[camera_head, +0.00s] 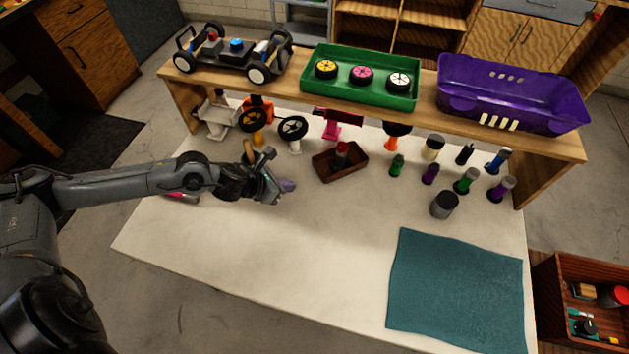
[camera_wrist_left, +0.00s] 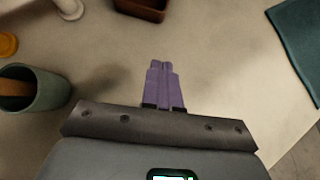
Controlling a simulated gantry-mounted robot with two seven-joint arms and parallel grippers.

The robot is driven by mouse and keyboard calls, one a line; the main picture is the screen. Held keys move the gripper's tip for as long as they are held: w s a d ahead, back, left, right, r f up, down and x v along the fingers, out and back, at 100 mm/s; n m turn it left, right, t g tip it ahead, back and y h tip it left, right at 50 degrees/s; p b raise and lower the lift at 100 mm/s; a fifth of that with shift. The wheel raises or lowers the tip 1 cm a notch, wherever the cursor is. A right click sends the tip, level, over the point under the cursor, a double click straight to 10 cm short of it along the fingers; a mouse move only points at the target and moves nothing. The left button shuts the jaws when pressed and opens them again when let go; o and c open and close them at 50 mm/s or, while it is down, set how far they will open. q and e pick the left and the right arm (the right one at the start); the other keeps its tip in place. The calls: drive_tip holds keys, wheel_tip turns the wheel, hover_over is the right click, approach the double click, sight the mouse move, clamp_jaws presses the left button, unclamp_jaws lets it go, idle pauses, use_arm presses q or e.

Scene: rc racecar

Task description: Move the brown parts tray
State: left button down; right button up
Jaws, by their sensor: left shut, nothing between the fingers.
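The brown parts tray (camera_head: 347,173) is a small open box on the white tabletop, in front of the wooden shelf in the head view. A red and black item (camera_head: 341,153) stands in or directly behind it; I cannot tell which. In the left wrist view only part of the tray (camera_wrist_left: 140,11) shows, at the top edge. My left gripper (camera_head: 288,185) is left of the tray and apart from it. Its purple fingers (camera_wrist_left: 163,84) are shut together with nothing between them. My right gripper is not in view.
A shelf (camera_head: 300,94) behind carries a car chassis (camera_head: 232,55), a green tray (camera_head: 360,95) and a purple bin (camera_head: 510,95). Several coloured bottles stand right of the brown tray. A cup (camera_wrist_left: 35,88) is left of my gripper. The teal mat (camera_head: 455,290) is clear.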

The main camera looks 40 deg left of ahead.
sight(325, 181)
use_arm(q)
drive_tip(key=x, duration=0.8)
drive_tip(key=shift+w+d, duration=0.1)
drive_tip(key=w, duration=0.1)
drive_tip(key=w+d, duration=0.1)
drive_tip(key=w, duration=0.1)
drive_tip(key=shift+f, duration=0.2)
drive_tip(key=shift+w+d+p, duration=0.1)
drive_tip(key=shift+w+p, duration=0.25)
drive_tip(key=shift+w, duration=0.25)
drive_tip(key=shift+f, duration=0.1)
